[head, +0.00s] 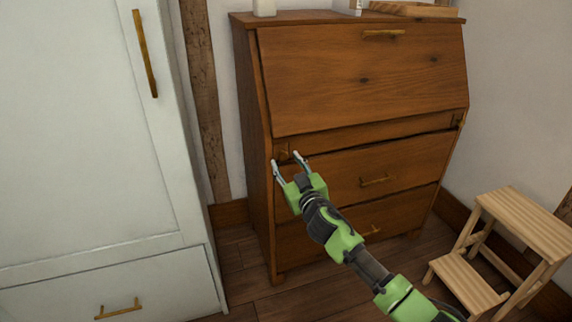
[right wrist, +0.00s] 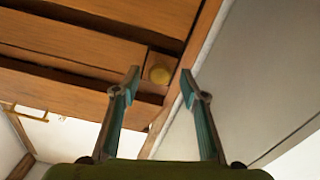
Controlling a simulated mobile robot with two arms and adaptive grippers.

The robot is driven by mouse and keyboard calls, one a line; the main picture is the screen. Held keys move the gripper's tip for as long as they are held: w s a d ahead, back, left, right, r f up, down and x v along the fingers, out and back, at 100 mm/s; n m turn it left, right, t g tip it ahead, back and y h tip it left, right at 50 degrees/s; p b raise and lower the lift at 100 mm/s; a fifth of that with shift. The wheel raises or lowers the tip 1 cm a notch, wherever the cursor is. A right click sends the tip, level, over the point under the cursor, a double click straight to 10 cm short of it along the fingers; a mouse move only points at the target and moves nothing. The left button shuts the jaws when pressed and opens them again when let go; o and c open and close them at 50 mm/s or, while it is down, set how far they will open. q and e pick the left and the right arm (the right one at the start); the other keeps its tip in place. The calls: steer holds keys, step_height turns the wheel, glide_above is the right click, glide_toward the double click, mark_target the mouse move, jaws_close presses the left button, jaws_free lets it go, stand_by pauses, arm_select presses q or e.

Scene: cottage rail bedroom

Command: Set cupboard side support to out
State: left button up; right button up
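The cupboard (head: 365,80) is a brown wooden bureau with a sloping front flap, which is closed. A side support with a small square end (head: 283,150) sits just under the flap at the left, and looks about flush with the front. My right gripper (head: 287,159) is open in front of the left support. My left gripper is out of view.
Drawers with brass handles (head: 373,181) lie below the support. A white wardrobe (head: 80,130) stands close at the left, with a narrow gap and a timber post (head: 205,90) between. A wooden step stool (head: 525,225) stands at the right. A wooden tray (head: 415,9) is on top.

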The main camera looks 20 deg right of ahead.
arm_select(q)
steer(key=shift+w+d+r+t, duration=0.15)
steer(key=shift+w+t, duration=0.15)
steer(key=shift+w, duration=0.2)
arm_select(e)
steer(key=shift+w, duration=0.55)
